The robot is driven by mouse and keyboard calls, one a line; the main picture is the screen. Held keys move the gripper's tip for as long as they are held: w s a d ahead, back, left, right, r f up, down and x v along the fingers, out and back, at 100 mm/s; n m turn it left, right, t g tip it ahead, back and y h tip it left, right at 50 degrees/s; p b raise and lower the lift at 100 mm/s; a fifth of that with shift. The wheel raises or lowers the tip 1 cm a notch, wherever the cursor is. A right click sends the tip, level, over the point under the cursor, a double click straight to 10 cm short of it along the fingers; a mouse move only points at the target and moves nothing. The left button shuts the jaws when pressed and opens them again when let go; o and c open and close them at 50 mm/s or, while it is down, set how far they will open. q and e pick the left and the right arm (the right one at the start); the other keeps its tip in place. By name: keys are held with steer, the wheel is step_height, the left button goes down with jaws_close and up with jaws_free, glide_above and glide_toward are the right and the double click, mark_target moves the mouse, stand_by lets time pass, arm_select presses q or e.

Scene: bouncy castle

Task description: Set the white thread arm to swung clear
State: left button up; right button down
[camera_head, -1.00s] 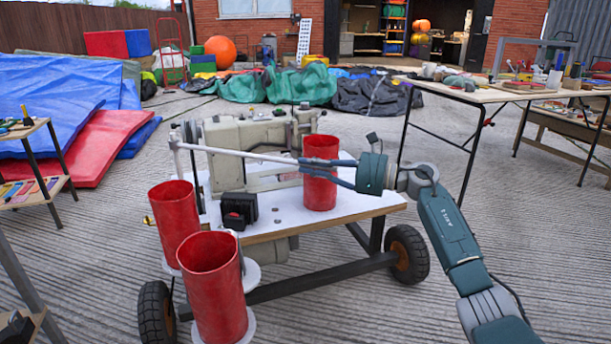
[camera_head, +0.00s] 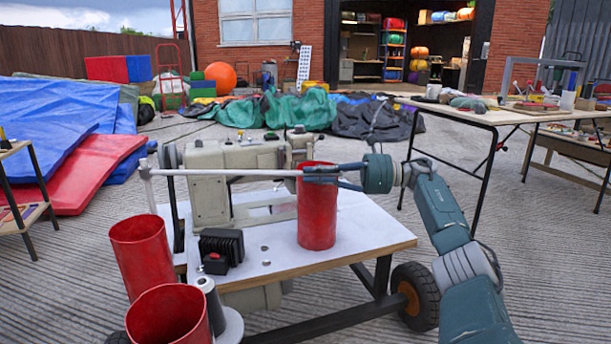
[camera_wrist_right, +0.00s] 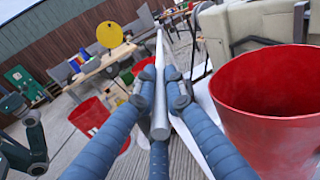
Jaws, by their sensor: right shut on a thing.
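The white thread arm (camera_head: 225,173) is a thin pale rod. It runs level from a post at the left of the beige sewing machine (camera_head: 210,200) to my right gripper (camera_head: 315,174). That gripper is shut on the rod near its right end, in front of the upper part of a red tube (camera_head: 317,215). In the right wrist view, the rod (camera_wrist_right: 160,95) lies between the blue fingers (camera_wrist_right: 160,110). A dark green jointed part at that view's left edge looks like my left arm; its fingers are not clear.
The machine stands on a wheeled cart with a white top (camera_head: 350,225). Two more red tubes (camera_head: 142,255) stand at its front left, beside a grey cone. A black box (camera_head: 221,250) with a red button sits on the top. A cluttered table (camera_head: 460,112) stands behind right.

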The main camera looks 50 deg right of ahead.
mark_target(340, 173)
steer(key=shift+f, duration=0.1)
steer(key=c, duration=1.8)
jaws_free()
steer(key=shift+s, duration=0.15)
steer(key=v, duration=0.6)
steer(key=shift+d, duration=0.1)
steer(key=shift+s+d, duration=0.35)
steer(key=shift+s, duration=0.15)
steer(key=shift+c, duration=0.2)
